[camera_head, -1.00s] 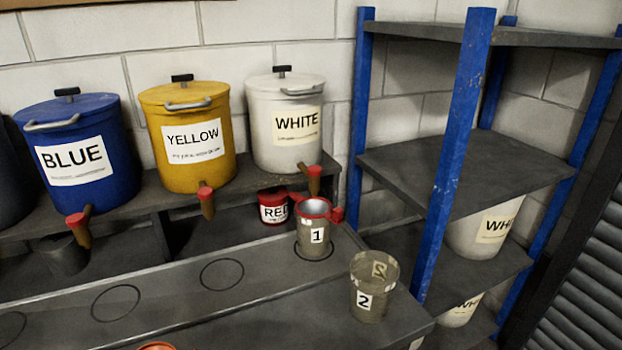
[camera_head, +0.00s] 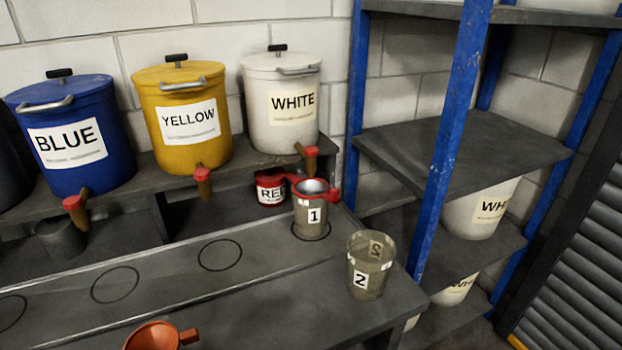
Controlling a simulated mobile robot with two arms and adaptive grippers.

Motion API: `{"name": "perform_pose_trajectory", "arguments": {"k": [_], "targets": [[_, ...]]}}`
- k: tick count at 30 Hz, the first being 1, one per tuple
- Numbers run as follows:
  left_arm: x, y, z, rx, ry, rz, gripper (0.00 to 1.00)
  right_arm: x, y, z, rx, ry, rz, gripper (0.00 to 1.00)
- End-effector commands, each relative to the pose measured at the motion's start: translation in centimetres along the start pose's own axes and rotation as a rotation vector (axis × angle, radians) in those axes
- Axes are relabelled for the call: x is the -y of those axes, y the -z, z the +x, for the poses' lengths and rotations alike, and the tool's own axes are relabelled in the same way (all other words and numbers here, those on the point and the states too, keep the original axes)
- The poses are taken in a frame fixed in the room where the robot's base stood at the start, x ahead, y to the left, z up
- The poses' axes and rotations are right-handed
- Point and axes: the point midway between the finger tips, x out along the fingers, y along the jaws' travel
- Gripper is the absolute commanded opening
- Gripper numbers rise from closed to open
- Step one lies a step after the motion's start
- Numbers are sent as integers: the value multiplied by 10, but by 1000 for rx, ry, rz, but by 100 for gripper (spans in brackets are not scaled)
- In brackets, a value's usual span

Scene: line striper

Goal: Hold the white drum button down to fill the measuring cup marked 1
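The white drum (camera_head: 281,127) stands at the right end of the raised shelf. Its brown spout with a red button (camera_head: 311,151) sticks out at the lower front right. The measuring cup marked 1 (camera_head: 303,228) stands upright on a drawn circle below and in front of that spout. A red rim piece with a side handle sits on its top. Its fill level is hard to tell. The cup marked 2 (camera_head: 364,285), clear and greyish, stands on the lower counter to the right. Neither of my grippers is in view.
A yellow drum (camera_head: 183,143) and a blue drum (camera_head: 72,178) stand left of the white one. A small red can (camera_head: 270,198) sits behind cup 1. An orange cup (camera_head: 155,337) is at the bottom edge. A blue-post rack (camera_head: 447,150) stands right. Empty circles mark the counter.

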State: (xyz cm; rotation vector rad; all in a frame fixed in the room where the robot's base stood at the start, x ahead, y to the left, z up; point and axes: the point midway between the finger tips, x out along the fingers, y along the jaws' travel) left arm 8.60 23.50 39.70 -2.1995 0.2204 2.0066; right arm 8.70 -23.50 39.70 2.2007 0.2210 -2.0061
Motion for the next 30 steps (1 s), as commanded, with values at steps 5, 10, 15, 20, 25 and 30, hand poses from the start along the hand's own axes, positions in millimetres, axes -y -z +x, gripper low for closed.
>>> {"name": "perform_pose_trajectory", "arguments": {"k": [5, 10, 15, 20, 25, 30], "targets": [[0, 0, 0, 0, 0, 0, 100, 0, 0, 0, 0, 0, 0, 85], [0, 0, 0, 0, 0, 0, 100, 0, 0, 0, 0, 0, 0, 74], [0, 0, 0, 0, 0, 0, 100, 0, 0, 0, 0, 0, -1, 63], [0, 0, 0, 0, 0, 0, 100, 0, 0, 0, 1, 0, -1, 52], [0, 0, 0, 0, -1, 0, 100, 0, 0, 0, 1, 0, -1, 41], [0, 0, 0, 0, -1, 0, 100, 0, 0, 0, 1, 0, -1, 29]]}}
